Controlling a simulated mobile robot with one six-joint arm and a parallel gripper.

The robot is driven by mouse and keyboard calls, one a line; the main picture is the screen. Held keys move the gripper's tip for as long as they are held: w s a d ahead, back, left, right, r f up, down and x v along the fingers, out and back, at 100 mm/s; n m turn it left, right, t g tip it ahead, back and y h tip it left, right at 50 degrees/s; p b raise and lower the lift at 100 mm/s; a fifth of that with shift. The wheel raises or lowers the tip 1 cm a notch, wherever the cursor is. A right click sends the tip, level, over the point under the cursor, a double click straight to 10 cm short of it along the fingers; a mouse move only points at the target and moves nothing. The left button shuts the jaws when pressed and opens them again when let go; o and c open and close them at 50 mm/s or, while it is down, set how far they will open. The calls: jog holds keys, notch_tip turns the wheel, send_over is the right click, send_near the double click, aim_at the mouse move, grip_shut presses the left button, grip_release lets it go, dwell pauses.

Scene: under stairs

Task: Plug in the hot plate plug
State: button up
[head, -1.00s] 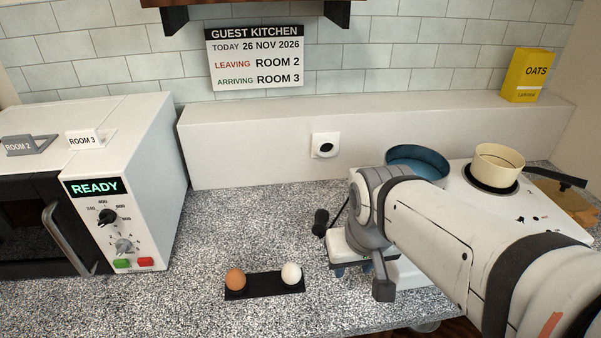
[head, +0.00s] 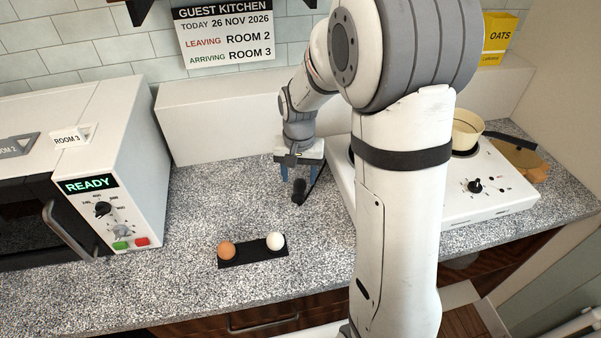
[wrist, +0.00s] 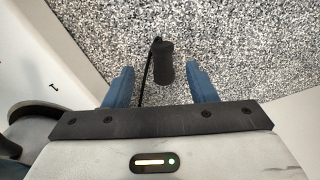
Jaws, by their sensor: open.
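The black hot plate plug (head: 299,191) lies on the speckled counter, with its dark cord running beside it. In the wrist view the plug (wrist: 163,64) shows beyond and between the blue fingertips, and the cord passes between the fingers. My gripper (head: 298,176) is open and points down at the plug; its fingers (wrist: 160,78) are apart on either side, and I cannot tell whether they touch it. The white hot plate (head: 490,190) stands to the right, partly hidden by my arm. The wall socket seen earlier is hidden behind my arm now.
A tray (head: 253,261) with a brown egg and a white egg lies in front of the plug. A white oven (head: 125,150) stands at left. A white ledge (head: 215,120) runs along the back. A cream pot (head: 467,130) sits on the hot plate. Counter left of the plug is clear.

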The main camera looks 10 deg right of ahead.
aim_at(298, 191)
jog(key=shift+w+f, duration=0.45)
jog(key=shift+f, duration=0.05)
jog(key=shift+w+d+f+p, duration=0.15)
jog(key=shift+f+p, duration=0.25)
jog(key=shift+f, duration=0.85)
jog(key=shift+w+a+f+p, duration=0.15)
jog(key=shift+f+p, duration=0.2)
jog(key=shift+f, duration=0.9)
jog(key=shift+w+d+f+p, duration=0.15)
jog(key=shift+f+p, duration=0.25)
jog(key=shift+f, duration=0.85)
jog(key=shift+c, duration=0.4)
jog(key=c, duration=1)
